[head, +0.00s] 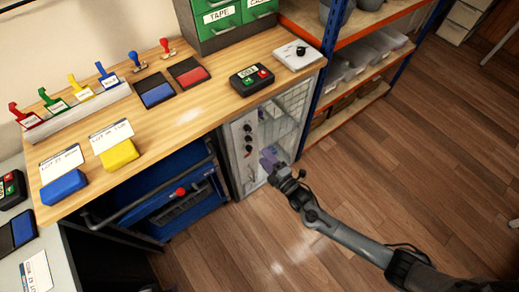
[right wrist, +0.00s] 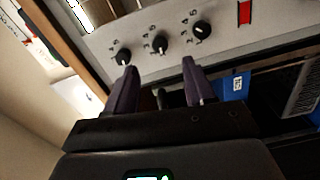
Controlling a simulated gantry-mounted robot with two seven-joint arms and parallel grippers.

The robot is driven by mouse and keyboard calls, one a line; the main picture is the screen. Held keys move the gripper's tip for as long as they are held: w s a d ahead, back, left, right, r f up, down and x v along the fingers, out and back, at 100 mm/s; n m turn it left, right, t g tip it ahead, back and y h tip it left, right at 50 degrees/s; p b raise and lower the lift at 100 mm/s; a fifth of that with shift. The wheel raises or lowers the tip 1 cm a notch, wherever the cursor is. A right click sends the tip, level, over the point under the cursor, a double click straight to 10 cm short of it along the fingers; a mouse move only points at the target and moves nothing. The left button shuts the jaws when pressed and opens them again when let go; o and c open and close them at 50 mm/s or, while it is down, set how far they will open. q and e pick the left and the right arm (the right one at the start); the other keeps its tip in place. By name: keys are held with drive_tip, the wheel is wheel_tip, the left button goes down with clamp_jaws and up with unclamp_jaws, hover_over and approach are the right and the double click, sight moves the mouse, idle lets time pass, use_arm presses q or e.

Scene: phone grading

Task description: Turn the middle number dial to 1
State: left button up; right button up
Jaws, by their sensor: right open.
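Three black number dials sit in a row on the light panel of the glass-fronted cabinet. In the right wrist view the middle dial (right wrist: 160,43) lies between one dial (right wrist: 123,57) at its left and another (right wrist: 202,28) at its right. Its number setting is too small to read. The middle dial also shows in the head view (head: 248,138). My right gripper (right wrist: 160,64) is open and empty, its dark purple fingers pointing towards the panel, either side of the middle dial's line and apart from it. In the head view this gripper (head: 269,161) is before the cabinet. My left gripper is out of view.
The cabinet (head: 235,160) stands under the wooden worktop (head: 200,115), beside a blue unit (head: 185,200) with a bar handle. Blue-posted shelves (head: 328,50) stand to the right. In the wrist view a red switch (right wrist: 244,12) is right of the dials. The floor is clear.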

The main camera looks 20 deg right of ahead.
drive_tip(key=shift+v, duration=1.1)
